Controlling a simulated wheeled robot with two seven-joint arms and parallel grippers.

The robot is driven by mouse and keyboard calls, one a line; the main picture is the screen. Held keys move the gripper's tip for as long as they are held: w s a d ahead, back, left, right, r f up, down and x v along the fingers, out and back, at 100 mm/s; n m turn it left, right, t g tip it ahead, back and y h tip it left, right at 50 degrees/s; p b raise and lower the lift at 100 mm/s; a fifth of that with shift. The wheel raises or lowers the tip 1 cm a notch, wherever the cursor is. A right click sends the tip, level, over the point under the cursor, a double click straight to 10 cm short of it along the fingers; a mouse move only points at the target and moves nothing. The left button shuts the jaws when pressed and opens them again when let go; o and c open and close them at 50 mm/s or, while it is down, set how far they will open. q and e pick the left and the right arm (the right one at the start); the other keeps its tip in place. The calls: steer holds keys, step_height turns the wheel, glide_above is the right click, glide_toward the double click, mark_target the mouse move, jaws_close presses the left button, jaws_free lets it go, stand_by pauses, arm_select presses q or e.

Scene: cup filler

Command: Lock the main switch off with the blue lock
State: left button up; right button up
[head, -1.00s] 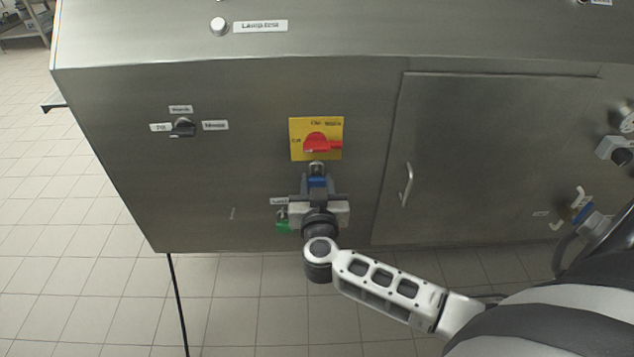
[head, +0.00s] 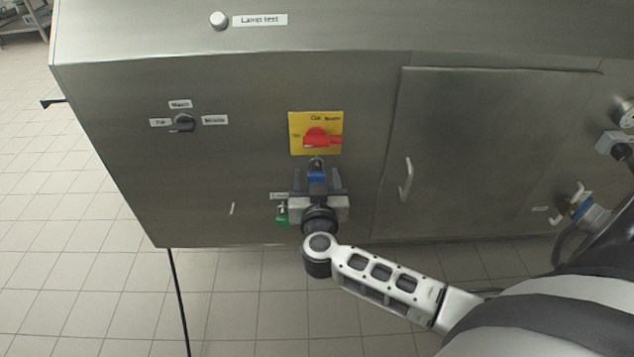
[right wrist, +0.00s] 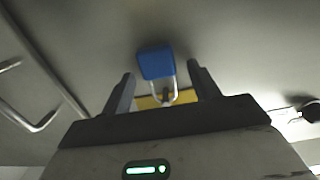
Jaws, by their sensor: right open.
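The main switch has a red handle (head: 318,138) on a yellow plate (head: 302,119) on the cabinet front. The handle's grip points right. The blue lock (head: 317,177) is just below the plate, its shackle up. In the right wrist view the blue lock (right wrist: 157,63) shows with its shackle against the yellow plate (right wrist: 147,102); I cannot tell what the shackle hangs on. My right gripper (head: 317,184) is open, its fingers on either side of the lock. In the right wrist view a gap shows between the lock and each finger. My left gripper is not in view.
A black selector knob (head: 183,123) is farther left. A door with a bar handle (head: 406,179) is at the right. Valve fittings (head: 583,209) stand at the far right.

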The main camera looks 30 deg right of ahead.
steer(key=f+p+v, duration=0.1)
steer(key=p+v, duration=0.1)
steer(key=v, duration=1.4)
steer(key=a+r+n+t+y, duration=0.1)
steer(key=a+r+n+y, duration=0.45)
steer(key=a+y, duration=0.3)
steer(key=a+r+n+y, duration=0.4)
steer(key=a+n+y, duration=0.25)
steer(key=y, duration=0.25)
steer(key=s+d+f+g+h, duration=0.3)
steer(key=s+f+g, duration=0.2)
steer(key=f+g, duration=0.3)
steer(key=s+d+f+m+g+h, duration=0.3)
steer(key=s+d+m+g+h, duration=0.15)
steer(key=s+d, duration=0.45)
steer(key=w+a+f+t+y, duration=0.2)
steer(key=w+a+t, duration=0.3)
steer(key=w+t, duration=0.2)
steer(key=shift+w+a+n+y+p, duration=0.3)
steer(key=shift+w+a+n+p, duration=0.05)
steer(key=shift+w+n+p, duration=0.1)
